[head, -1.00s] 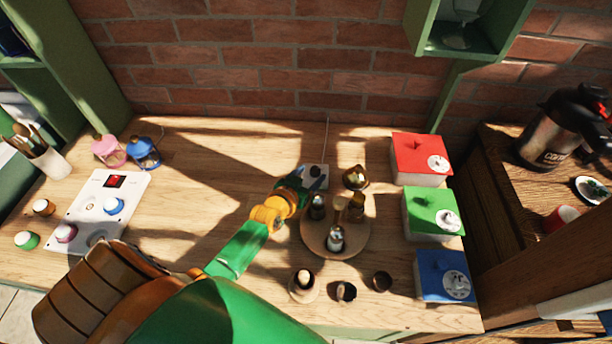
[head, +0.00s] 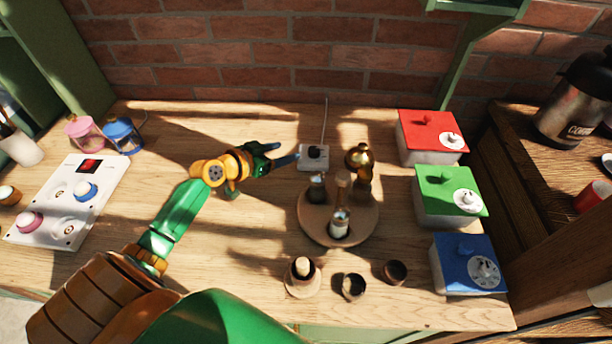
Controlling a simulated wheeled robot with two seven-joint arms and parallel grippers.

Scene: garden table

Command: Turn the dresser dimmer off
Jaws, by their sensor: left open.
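The dimmer (head: 313,158) is a small white box with a black round knob on top. It sits near the back of the wooden table, and a thin cord runs from it up the brick wall. My left gripper (head: 282,153) is open and empty just left of the dimmer, its fingers pointing right towards it. The blue fingertip is close to the box's left edge; I cannot tell whether it touches. The knob is in clear view, but its exact setting is too small to read. My right gripper is not in view.
A round wooden tray (head: 313,224) with several bottles stands just in front of the dimmer. Red (head: 430,133), green (head: 447,193) and blue (head: 465,262) boxes with dials line the right side. A white control panel (head: 62,213) lies at left. The table between is mostly clear.

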